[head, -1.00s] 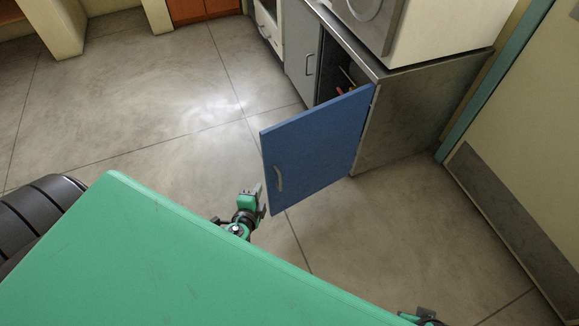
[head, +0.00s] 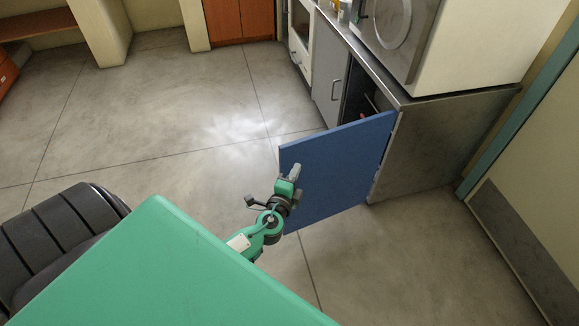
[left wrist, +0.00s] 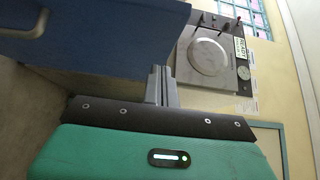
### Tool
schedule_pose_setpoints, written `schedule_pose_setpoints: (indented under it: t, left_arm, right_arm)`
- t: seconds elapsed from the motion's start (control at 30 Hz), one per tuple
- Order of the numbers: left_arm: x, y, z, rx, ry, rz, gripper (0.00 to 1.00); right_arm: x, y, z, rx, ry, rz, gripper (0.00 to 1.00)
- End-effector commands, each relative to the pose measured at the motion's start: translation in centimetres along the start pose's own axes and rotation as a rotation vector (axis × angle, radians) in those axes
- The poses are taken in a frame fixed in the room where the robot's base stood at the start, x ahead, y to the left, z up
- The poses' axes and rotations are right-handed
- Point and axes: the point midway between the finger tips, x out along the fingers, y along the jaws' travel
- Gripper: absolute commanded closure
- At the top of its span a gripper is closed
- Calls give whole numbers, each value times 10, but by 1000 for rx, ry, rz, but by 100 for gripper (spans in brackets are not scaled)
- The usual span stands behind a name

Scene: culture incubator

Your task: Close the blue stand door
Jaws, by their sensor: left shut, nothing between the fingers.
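The blue stand door (head: 340,165) stands wide open, swung out from the grey metal stand (head: 430,145) on its right-hand edge. My left gripper (head: 294,173) is shut and empty, in front of the door's free edge in the head view. The arm covers the area of the door handle there. In the left wrist view the door (left wrist: 95,45) fills the upper left, with part of its handle (left wrist: 25,25) showing. The shut fingers (left wrist: 161,85) point up past the door's lower edge; I cannot tell if they touch it. My right gripper is not in view.
An incubator (head: 440,45) with a round front sits on the stand; it also shows in the left wrist view (left wrist: 210,55). A closed grey door (head: 330,88) is left of the opening. A wall (head: 540,170) is at the right.

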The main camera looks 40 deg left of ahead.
Motion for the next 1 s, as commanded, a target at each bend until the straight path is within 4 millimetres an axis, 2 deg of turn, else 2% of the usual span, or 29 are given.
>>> schedule_pose_setpoints:
  t: [0.1, 0.2, 0.33, 1.0]
  left_arm:
    - [20, -2, 0, 1, 1, -2, 100]
    - [30, -1, 14, 4, 0, 0, 100]
    - [40, 0, 23, 2, 1, 0, 100]
    - [46, 1, 31, 0, 7, 0, 100]
  right_arm:
    - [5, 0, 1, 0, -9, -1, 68]
    - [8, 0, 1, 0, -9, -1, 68]
    - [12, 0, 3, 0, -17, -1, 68]
    - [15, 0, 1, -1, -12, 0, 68]
